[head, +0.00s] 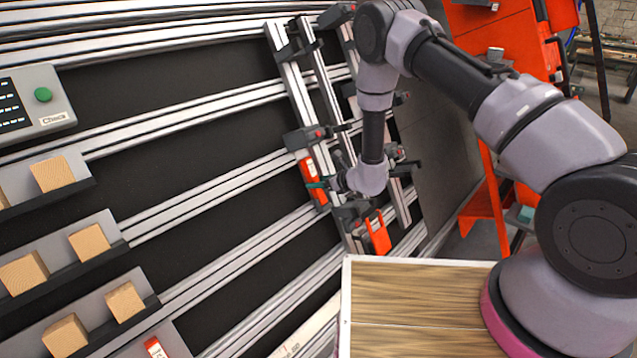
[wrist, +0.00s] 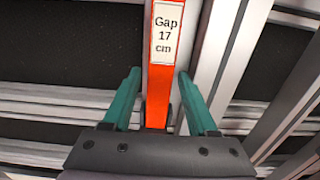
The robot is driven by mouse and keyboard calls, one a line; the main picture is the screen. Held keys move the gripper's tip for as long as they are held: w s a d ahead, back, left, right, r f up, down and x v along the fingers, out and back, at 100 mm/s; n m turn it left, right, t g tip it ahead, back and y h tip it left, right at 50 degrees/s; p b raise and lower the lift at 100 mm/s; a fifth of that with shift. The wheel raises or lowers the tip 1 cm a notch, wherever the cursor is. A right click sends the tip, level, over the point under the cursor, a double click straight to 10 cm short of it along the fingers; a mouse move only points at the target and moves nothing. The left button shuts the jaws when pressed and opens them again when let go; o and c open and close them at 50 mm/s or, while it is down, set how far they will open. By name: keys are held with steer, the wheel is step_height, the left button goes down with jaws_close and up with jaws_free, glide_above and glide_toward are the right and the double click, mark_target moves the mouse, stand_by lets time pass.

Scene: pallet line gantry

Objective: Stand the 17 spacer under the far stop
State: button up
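The 17 spacer, an orange bar labelled "Gap 17 cm" (wrist: 163,75), runs lengthwise between my gripper's teal fingers in the wrist view. In the head view, this orange bar (head: 309,172) is on the left upright rails, just below a dark stop (head: 306,138). I cannot tell whether it touches that stop. My gripper (wrist: 160,78) is open around the bar, with narrow gaps seen beside both fingers. In the head view, its teal fingers (head: 318,184) are at the bar's lower part. The bar's lower end is partly hidden.
A second orange bar (head: 377,234) is lower right on the rails, near another dark stop (head: 352,215). A third orange piece (head: 155,347) lies at lower left. Wooden blocks (head: 53,173) sit on ledges at left, under a green-button panel (head: 43,94). A wooden-topped surface (head: 420,305) is in front.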

steer(key=shift+r, duration=0.1)
steer(key=shift+w+a+r, duration=0.1)
steer(key=shift+a+r, duration=0.05)
steer(key=shift+r, duration=0.1)
steer(key=shift+v, duration=6.95)
steer(key=s+a+f+n+g+y, duration=0.1)
steer(key=s+a+n+g+y, duration=0.2)
steer(key=s+n+g, duration=0.6)
steer(key=shift+s+d+f+n+g+h, duration=0.1)
steer(key=shift+s+d+n+g+h, duration=0.7)
steer(key=shift+s, duration=1.45)
steer(key=shift+s+d+f+n+g+h, duration=0.1)
steer(key=shift+s+d+n+g+h, duration=0.15)
steer(key=shift+s+d+n+g, duration=1.45)
steer(key=shift+s+d+n+g+h, duration=0.3)
steer(key=shift+s+n+g+h, duration=0.35)
steer(key=shift+s, duration=2.1)
